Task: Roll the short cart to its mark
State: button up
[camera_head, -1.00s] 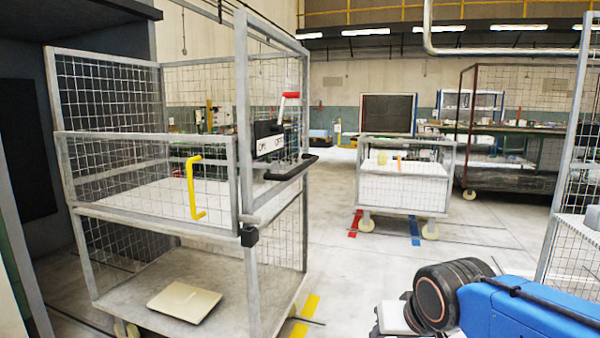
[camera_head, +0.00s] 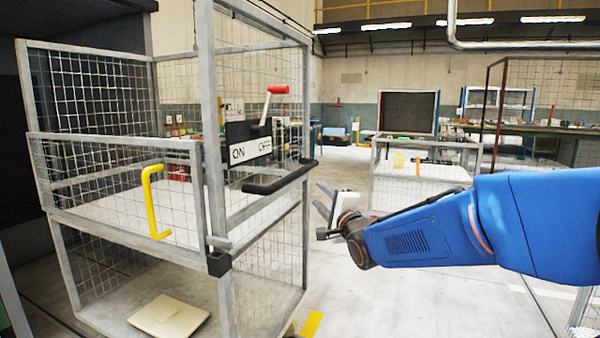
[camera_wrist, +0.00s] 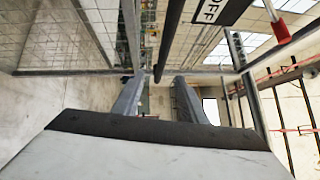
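A near wire-mesh cart (camera_head: 110,147) fills the left of the head view. It has a black bar handle (camera_head: 282,178), an ON/OFF plate (camera_head: 250,150) and a red-tipped lever (camera_head: 272,97). A lower mesh cart (camera_head: 420,190) stands farther back, partly hidden by my arm. The frames do not settle which is the short cart. My gripper (camera_head: 322,199) is open and empty, just right of the black handle. In the wrist view its two fingers (camera_wrist: 158,80) are apart, and the black handle (camera_wrist: 168,40) lines up between them. I cannot tell whether they touch it.
A yellow floor strip (camera_head: 311,324) lies beside the near cart's base. A yellow crank-shaped handle (camera_head: 152,205) is on its front, and a beige flat pad (camera_head: 168,316) lies on its lower deck. A taller rusty cage (camera_head: 490,110) stands at the right. Clear floor lies between the carts.

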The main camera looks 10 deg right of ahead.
aim_at(299, 173)
jog(key=w+a+r, duration=0.1)
jog(key=w, duration=0.5)
jog(key=w+r, duration=0.1)
jog(key=w, duration=0.4)
jog(key=w+a, duration=0.1)
jog(key=w, duration=0.5)
jog(key=shift+w+a+r, duration=0.3)
jog(key=shift+r, duration=0.1)
grip_shut()
